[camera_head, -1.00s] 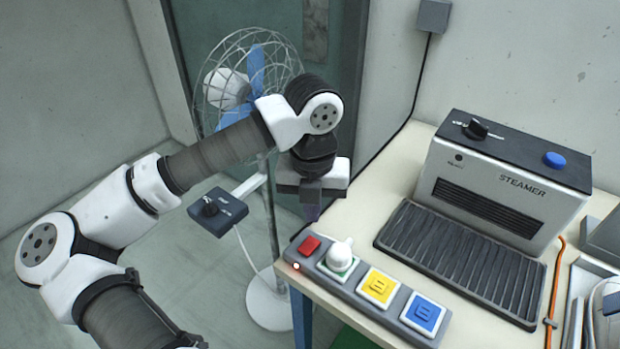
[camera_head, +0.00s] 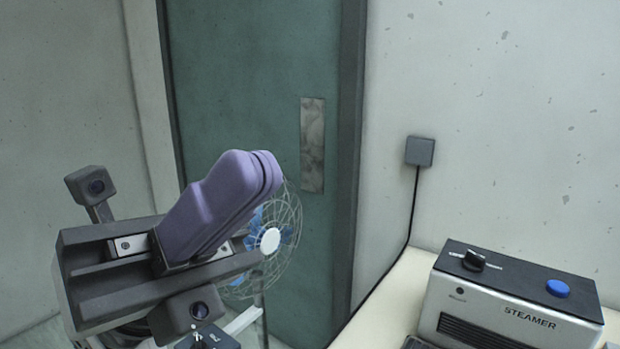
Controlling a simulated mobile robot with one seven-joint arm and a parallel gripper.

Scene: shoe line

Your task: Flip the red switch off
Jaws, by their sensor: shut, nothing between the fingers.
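My gripper (camera_head: 252,172) is large and close to the camera in the head view. Its two purple fingers are pressed together, point up and to the right, and hold nothing. The red switch is not in view now, nor is the grey strip that carries it; the view cuts off the near part of the table. How the switch stands at this moment cannot be seen.
The steamer (camera_head: 515,310), with a black knob and a blue button, stands on the pale table (camera_head: 395,298) at lower right. A fan (camera_head: 270,240) is partly hidden behind my gripper. A green door (camera_head: 250,90) and a wall box (camera_head: 419,151) with a cable are behind.

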